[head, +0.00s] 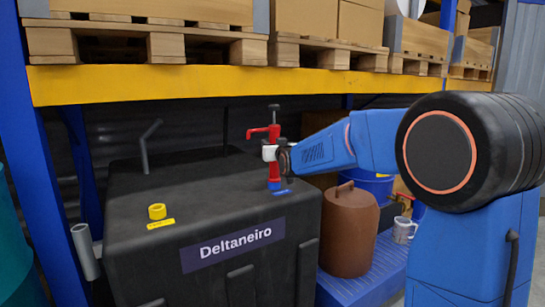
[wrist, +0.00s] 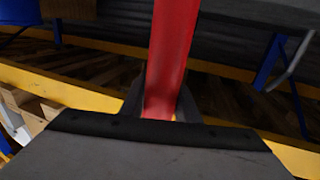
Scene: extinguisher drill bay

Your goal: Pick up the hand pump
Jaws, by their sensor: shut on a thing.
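The hand pump (head: 274,132) is red with a dark top knob and a side spout pointing left. It stands upright over the right part of the black tank's top (head: 212,172), by a small blue collar (head: 275,184). My gripper (head: 272,154) is shut on the pump's red body from the right, below the spout. In the wrist view the red pump body (wrist: 171,55) runs up between my dark gripper fingers (wrist: 162,100). I cannot tell whether the pump's lower end is clear of the collar.
The tank, labelled Deltaneiro, also carries a yellow cap (head: 157,211) and a bent grey pipe (head: 147,145). A brown canister (head: 348,232) and a grey mug (head: 404,230) stand on a blue slatted platform (head: 345,290) at right. A yellow rack beam (head: 230,84) crosses above the pump.

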